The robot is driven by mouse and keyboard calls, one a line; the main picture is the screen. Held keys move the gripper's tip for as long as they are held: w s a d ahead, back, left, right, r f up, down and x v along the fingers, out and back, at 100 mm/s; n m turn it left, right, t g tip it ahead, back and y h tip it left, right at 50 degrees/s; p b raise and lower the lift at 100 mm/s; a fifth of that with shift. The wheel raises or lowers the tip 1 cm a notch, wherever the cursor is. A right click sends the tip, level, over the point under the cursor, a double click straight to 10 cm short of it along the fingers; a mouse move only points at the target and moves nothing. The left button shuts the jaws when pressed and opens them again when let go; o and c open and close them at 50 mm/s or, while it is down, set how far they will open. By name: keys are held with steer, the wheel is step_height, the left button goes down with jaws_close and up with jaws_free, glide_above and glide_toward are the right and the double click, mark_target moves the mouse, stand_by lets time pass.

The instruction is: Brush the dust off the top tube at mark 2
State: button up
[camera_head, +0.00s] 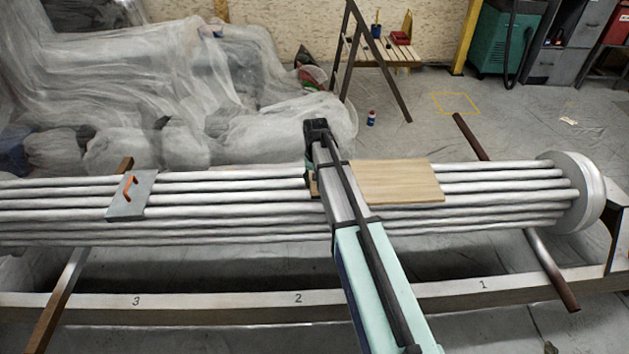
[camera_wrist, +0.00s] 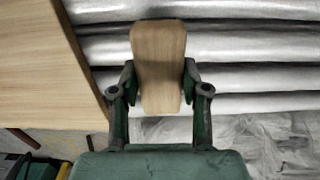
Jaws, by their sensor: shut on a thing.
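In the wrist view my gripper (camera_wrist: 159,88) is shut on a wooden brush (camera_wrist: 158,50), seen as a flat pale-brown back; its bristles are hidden. The brush lies over the silvery tubes (camera_wrist: 250,48), and I cannot tell whether it touches them. In the head view the bundle of long tubes (camera_head: 240,188) runs across the picture. My arm reaches over it left of the wooden board; my gripper and the brush are mostly hidden there. Mark 2 (camera_head: 298,298) is on the front beam, left of my arm. I cannot make out dust on the tubes.
The wooden board (camera_head: 400,182) lies on the tubes right of my arm; it fills the left of the wrist view (camera_wrist: 40,65). A grey plate with an orange handle (camera_head: 145,202) sits on the tubes near mark 3 (camera_head: 136,301). A round flange (camera_head: 583,192) ends the bundle.

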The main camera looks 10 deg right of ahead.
steer(key=shift+a+r+p, duration=0.2)
steer(key=shift+r+p, duration=1.9)
steer(key=shift+r, duration=1.65)
